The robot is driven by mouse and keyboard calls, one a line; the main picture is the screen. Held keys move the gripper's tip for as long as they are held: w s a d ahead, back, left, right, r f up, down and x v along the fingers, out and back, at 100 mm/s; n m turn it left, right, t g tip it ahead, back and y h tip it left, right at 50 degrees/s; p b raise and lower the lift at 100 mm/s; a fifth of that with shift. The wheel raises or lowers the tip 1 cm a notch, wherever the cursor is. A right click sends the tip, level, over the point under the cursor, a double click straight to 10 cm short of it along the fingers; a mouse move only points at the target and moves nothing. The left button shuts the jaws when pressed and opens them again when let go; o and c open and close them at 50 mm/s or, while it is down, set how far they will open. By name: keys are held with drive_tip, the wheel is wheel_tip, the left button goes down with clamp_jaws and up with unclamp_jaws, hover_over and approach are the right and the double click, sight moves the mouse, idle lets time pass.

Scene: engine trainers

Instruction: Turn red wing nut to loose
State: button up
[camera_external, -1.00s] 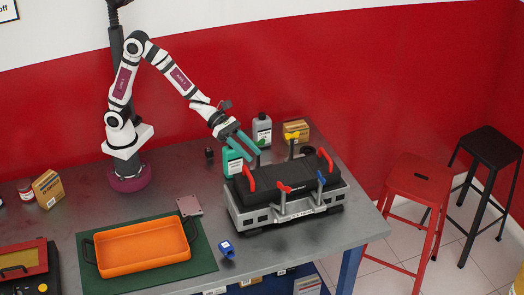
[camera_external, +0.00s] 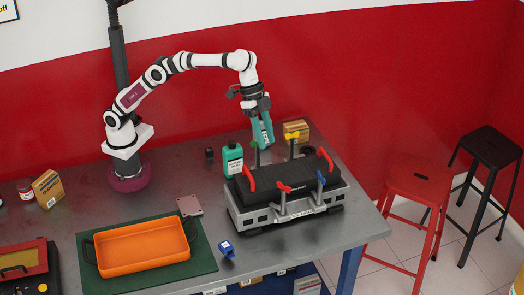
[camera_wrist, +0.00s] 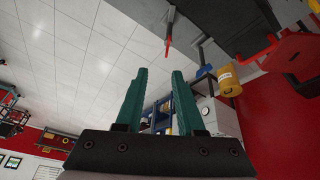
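The red wing nut (camera_external: 284,188) sits on a post at the near side of the black-topped engine block (camera_external: 292,208). Blue (camera_external: 321,178), yellow (camera_external: 291,136) and green (camera_external: 254,146) wing nuts stand on other posts, and two red handles (camera_external: 249,178) rise at the block's ends. My gripper (camera_external: 266,144) has teal fingers pointing down at the block's far side, between the green and yellow nuts in the picture, away from the red nut. In the wrist view its fingers (camera_wrist: 160,72) are apart with nothing gripped. A red piece (camera_wrist: 168,46) shows beyond; I cannot tell which.
A green bottle (camera_external: 233,160) stands left of the block, and a yellow-brown box (camera_external: 296,131) behind it. An orange tray (camera_external: 143,248) lies on a green mat at the front left. A blue object (camera_external: 227,249) sits near the table's front edge. A red stool (camera_external: 417,185) stands right.

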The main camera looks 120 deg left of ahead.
sight(282, 183)
drive_tip(key=shift+y, duration=0.3)
drive_tip(key=x, duration=1)
drive_tip(key=a+x, duration=0.1)
drive_tip(key=x, duration=0.4)
drive_tip(key=shift+w+d+f, duration=0.1)
drive_tip(key=shift+w+f, duration=0.05)
drive_tip(key=shift+w, duration=0.15)
clamp_jaws()
